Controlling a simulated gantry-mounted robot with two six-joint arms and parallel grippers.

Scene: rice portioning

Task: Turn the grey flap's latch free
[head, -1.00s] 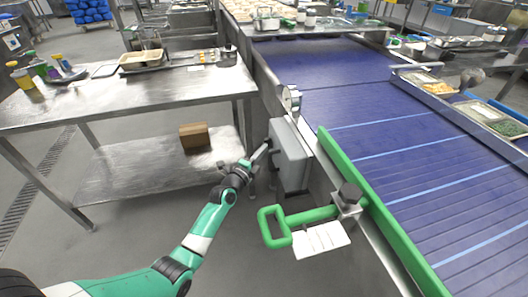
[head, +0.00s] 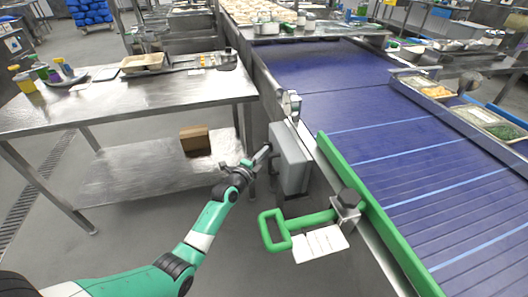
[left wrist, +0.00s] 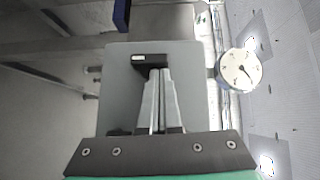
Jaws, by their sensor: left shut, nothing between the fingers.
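The grey flap (head: 293,160) is the face of a grey box on the side of the conveyor; it fills the middle of the left wrist view (left wrist: 118,85). Its black latch (left wrist: 150,61) lies across the picture near the flap's top edge there, with a pale mark at its left end. My left gripper (head: 268,149) is shut and empty, with its fingertips at the flap. In the left wrist view its fingertips (left wrist: 158,73) are together at the latch's lower edge; I cannot tell whether they touch it. My right gripper is out of view.
A green handle (head: 275,243) sticks out below the box, near a white label sheet (head: 320,245).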

